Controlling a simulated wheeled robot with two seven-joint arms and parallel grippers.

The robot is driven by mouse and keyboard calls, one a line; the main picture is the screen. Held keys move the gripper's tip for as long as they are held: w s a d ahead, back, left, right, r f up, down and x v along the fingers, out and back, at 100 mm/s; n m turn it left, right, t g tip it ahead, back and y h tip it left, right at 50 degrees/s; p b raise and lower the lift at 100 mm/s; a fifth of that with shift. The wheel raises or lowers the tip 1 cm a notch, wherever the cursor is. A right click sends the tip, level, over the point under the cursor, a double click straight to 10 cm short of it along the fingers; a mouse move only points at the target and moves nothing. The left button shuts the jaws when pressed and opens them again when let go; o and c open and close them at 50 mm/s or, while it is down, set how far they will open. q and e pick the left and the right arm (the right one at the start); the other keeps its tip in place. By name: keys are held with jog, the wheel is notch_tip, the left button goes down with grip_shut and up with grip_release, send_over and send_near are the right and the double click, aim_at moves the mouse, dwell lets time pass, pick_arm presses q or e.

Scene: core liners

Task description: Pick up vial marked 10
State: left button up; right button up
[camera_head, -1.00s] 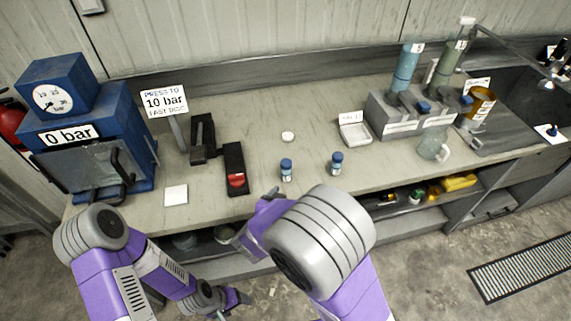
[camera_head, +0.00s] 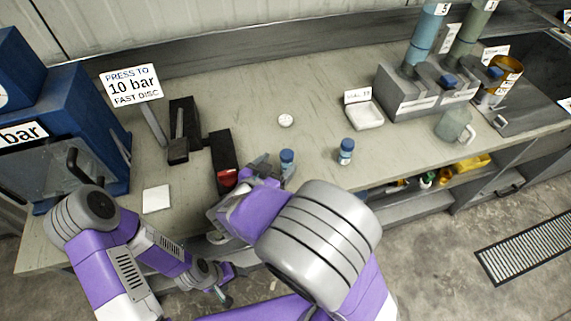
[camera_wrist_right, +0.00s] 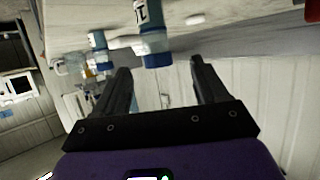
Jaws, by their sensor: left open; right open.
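Two small vials with blue caps and white labels stand on the bench. The left vial (camera_head: 287,161) is beside the fingers of my right gripper (camera_head: 265,168); the right vial (camera_head: 346,151) stands apart from it. In the right wrist view a blue-capped vial (camera_wrist_right: 154,44) shows large ahead of the open fingers (camera_wrist_right: 160,68), in the gap between them and not gripped. Its label is partly cut off, starting with a "1"; I cannot read the full number. A second vial (camera_wrist_right: 97,42) is further left there. My left gripper (camera_head: 222,288) is open, low in front of the bench.
A black device with a red part (camera_head: 226,178) stands close left of my right gripper. A white round item (camera_head: 285,120) and a white tray (camera_head: 365,115) lie behind the vials. A blue press (camera_head: 85,120) is at left. Bench between the vials is clear.

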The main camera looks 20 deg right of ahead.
aim_at(283, 162)
jog(key=shift+w+d+f, duration=0.25)
jog(key=shift+d+f, duration=0.05)
jog(key=shift+d, duration=0.1)
jog(key=b+x, duration=0.1)
jog(key=x, duration=0.1)
jog(key=b+x, duration=0.1)
jog(key=x, duration=0.1)
jog(key=shift+d+f+b, duration=0.15)
jog(key=shift+f+b, duration=0.25)
jog(key=shift+w+d, duration=0.25)
jog(key=shift+w, duration=0.1)
jog(key=shift+c, duration=0.2)
jog(key=c, duration=1.1)
